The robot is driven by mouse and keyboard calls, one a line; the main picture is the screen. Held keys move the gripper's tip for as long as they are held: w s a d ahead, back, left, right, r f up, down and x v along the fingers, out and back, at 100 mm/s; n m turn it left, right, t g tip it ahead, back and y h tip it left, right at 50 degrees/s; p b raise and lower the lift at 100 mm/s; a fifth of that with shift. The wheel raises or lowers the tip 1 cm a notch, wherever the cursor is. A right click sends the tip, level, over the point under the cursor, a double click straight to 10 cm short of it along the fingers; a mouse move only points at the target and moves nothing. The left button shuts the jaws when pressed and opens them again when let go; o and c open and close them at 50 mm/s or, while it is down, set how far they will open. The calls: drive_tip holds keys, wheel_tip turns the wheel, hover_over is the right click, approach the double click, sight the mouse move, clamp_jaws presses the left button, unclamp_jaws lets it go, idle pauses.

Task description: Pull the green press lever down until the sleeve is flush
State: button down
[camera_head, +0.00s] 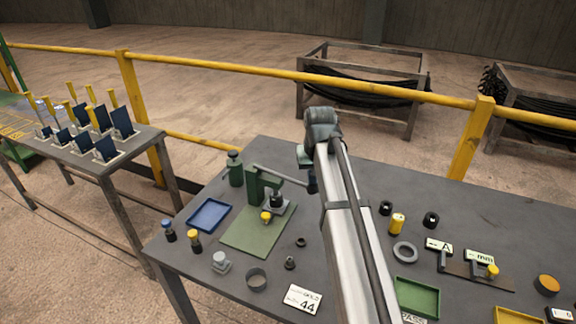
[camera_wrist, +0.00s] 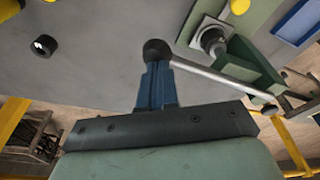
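The green press (camera_head: 258,186) stands on a green plate (camera_head: 243,238) left of my arm. Its grey lever (camera_head: 281,174) slopes down to the right towards my gripper; in the wrist view the lever (camera_wrist: 215,80) ends in a black ball knob (camera_wrist: 157,50). My gripper (camera_wrist: 157,62) has its blue fingers close together, with their tips at the knob; they look shut on it. A dark round part sits under the press ram (camera_wrist: 212,40), with a yellow-topped piece (camera_head: 266,217) in front of the press. I cannot tell how deep the sleeve sits.
A blue tray (camera_head: 209,214) and small bottles stand left of the press. Rings, a yellow cylinder (camera_head: 397,224), a green tray (camera_head: 417,297) and a label card (camera_head: 302,298) lie around my arm. A yellow rail (camera_head: 290,75) runs behind the table.

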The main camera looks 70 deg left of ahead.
wheel_tip(320, 180, up, 12)
idle(1.8)
drive_tip(key=shift+r, duration=0.1)
idle(0.3)
